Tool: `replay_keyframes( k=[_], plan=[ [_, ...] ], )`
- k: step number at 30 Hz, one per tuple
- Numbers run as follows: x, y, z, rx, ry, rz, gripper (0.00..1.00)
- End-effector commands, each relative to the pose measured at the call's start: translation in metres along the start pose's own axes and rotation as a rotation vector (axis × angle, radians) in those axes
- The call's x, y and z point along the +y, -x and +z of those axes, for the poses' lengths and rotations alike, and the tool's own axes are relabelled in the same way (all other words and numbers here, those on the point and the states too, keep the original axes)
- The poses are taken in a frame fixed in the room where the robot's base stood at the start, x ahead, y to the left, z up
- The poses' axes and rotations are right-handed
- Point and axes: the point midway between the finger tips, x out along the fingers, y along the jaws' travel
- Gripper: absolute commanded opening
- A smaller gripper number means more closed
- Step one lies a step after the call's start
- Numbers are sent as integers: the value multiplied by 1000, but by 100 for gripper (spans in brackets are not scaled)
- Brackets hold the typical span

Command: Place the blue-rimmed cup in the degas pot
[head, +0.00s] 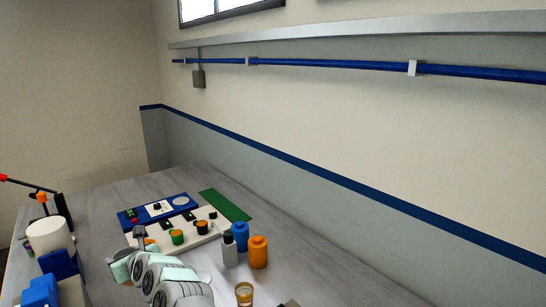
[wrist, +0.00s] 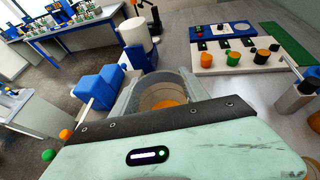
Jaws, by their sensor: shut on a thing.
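My gripper (wrist: 163,100) has its grey fingers closed around a clear cup (wrist: 163,88) with amber contents in the wrist view. The dark edge of my gripper body hides its lower part, and I cannot make out its rim colour. In the head view, my gripper (head: 139,236) is over the bench, in front of the white rack; the held cup is not distinct there. A white round vessel (head: 49,235) stands at the left, by a blue block; it also shows in the wrist view (wrist: 134,32). I cannot tell whether it is the degas pot.
The white rack (wrist: 210,67) holds cups with green, black and orange colouring. A blue panel (head: 133,221) and green mat (head: 226,205) lie behind. Grey, blue and orange bottles (head: 258,253) and an amber cup (head: 244,293) stand right. Blue blocks (wrist: 102,88) stand left.

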Motion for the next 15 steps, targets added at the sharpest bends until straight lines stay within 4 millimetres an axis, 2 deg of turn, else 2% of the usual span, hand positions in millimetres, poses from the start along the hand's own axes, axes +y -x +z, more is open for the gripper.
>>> replay_keyframes(
  k=[15],
  plan=[
    [8,5,16,-5,1,3,14]
  ],
)
